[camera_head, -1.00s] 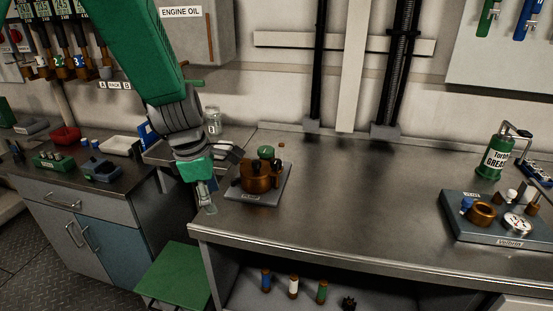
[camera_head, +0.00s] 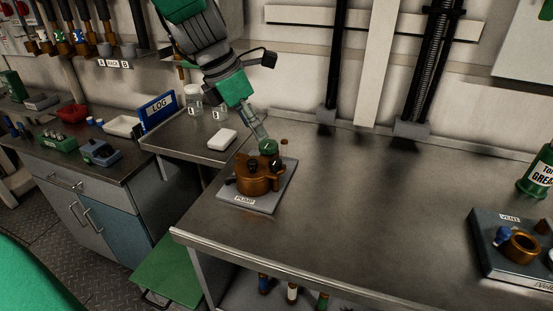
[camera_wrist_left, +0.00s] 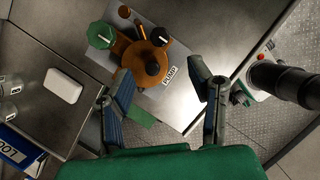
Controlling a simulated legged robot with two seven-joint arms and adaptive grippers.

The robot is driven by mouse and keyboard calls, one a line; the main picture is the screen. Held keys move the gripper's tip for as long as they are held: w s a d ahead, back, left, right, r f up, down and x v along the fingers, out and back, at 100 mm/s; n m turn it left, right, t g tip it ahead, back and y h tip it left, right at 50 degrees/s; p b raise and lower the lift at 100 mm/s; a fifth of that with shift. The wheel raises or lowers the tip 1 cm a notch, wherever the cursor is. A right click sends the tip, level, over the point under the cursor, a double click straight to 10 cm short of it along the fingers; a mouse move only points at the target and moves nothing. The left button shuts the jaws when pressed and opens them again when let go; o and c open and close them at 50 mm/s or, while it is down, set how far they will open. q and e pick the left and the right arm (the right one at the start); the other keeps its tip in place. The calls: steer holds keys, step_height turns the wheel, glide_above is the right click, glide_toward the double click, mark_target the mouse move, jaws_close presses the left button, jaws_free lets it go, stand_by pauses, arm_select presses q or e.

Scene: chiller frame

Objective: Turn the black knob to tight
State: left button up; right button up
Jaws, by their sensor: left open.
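The copper-brown pump (camera_head: 254,187) stands on a grey plate labelled PUMP (camera_head: 280,191) near the bench's left end. A green knob (camera_head: 268,145) and dark knobs show on its top. In the left wrist view, one black knob (camera_wrist_left: 160,36) sits at the pump's edge and another dark round part (camera_wrist_left: 152,67) near its middle. My left gripper (camera_head: 258,131) is over the pump's back side, pointing down, close to the green knob. Its fingers (camera_wrist_left: 164,78) are spread and hold nothing; contact is unclear. My right gripper is in neither view.
A white block (camera_head: 222,139), jars (camera_head: 194,100) and a LOG binder (camera_head: 158,110) sit on the side table behind left. A valve assembly (camera_head: 512,246) and a grease can (camera_head: 538,172) stand at right. The middle of the bench (camera_head: 380,200) is clear.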

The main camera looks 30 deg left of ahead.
mark_target(274, 161)
arm_select(q)
steer(key=b+x, duration=0.2)
steer(key=x, duration=0.9)
steer(key=shift+w+f, duration=0.1)
steer(key=shift+f, duration=0.1)
jaws_close()
